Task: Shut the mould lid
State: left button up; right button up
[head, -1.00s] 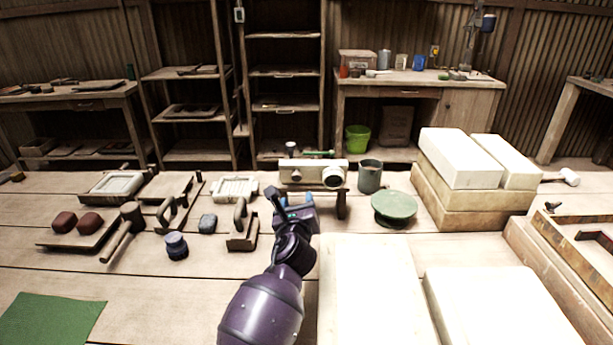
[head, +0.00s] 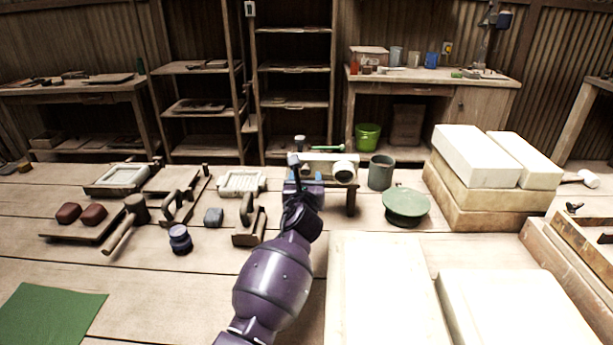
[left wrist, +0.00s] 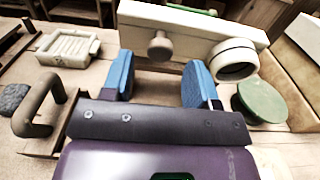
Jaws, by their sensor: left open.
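The mould (head: 91,188), a dark-framed tray with a pale slab in it, stands at the back left of the bench. A flat brown panel (head: 170,180), which looks like the mould lid laid open, lies just to its right. My left gripper (head: 305,177) is well to the right of both, open and empty. In the left wrist view its two blue fingers (left wrist: 162,82) are spread in front of a cream bar (left wrist: 185,27) with a knob and a ring. The fingers look apart from the knob. My right gripper is not in view.
A ribbed cream dish (head: 241,182) and a block with a dark handle (head: 249,236) are left of my gripper. A green round lid (head: 405,204) and grey mug (head: 380,172) are right. White blocks (head: 475,155) stand farther right.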

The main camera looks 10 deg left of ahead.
aim_at(305, 173)
pick_arm(q)
jog(key=shift+w+a+f, duration=0.1)
jog(key=shift+w+f, duration=0.05)
jog(key=shift+w, duration=0.35)
jog(key=shift+w+a+f, duration=0.1)
jog(key=shift+w, duration=0.35)
jog(key=shift+w+a+r+b, duration=0.15)
jog(key=shift+w+r+b, duration=0.1)
jog(key=shift+w+b, duration=0.25)
jog(key=shift+w, duration=0.1)
grip_shut()
